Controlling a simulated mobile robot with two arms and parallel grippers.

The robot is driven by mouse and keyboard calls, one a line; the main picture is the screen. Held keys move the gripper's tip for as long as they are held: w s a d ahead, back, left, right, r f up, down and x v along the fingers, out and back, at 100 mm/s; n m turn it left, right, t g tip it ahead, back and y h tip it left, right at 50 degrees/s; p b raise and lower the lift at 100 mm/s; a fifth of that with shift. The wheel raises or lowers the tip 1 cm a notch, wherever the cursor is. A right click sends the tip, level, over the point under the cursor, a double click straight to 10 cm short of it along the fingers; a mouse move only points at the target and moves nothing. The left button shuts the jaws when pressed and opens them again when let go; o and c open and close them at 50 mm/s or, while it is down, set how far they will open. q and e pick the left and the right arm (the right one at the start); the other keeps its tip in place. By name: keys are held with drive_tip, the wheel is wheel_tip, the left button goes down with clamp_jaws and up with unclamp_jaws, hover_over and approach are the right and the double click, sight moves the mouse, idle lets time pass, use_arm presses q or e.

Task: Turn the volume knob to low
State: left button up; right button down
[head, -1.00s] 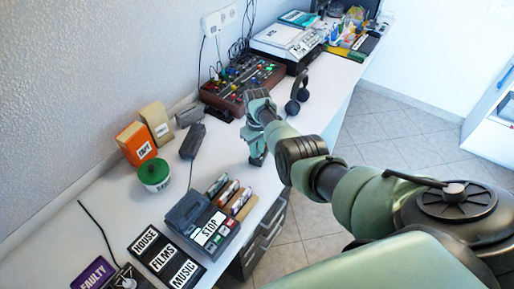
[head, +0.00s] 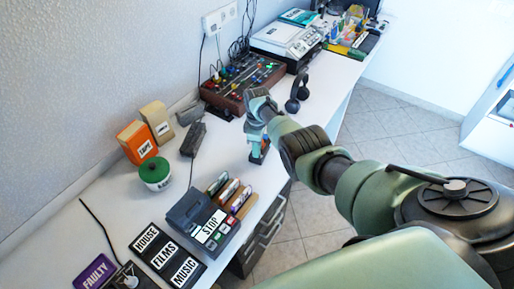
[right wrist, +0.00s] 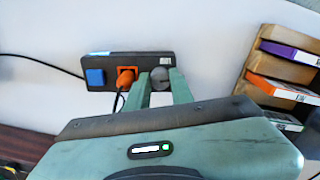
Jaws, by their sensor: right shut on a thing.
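The volume knob (right wrist: 160,76) is a grey round knob at the right end of a small dark box (right wrist: 103,60) in the right wrist view. The box also has a blue square and an orange plug with a dark cable. My right gripper (right wrist: 162,88) is shut on the knob, one finger on each side. In the head view my right gripper (head: 256,148) reaches down to the front edge of the desk. There the box (head: 264,158) is mostly hidden behind it, with bits of orange and blue showing. My left gripper is not in view.
A wooden rack of cases (right wrist: 262,82) stands right of the box in the wrist view.

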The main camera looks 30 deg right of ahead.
idle(0.5)
drive_tip(key=c, duration=1.2)
unclamp_jaws()
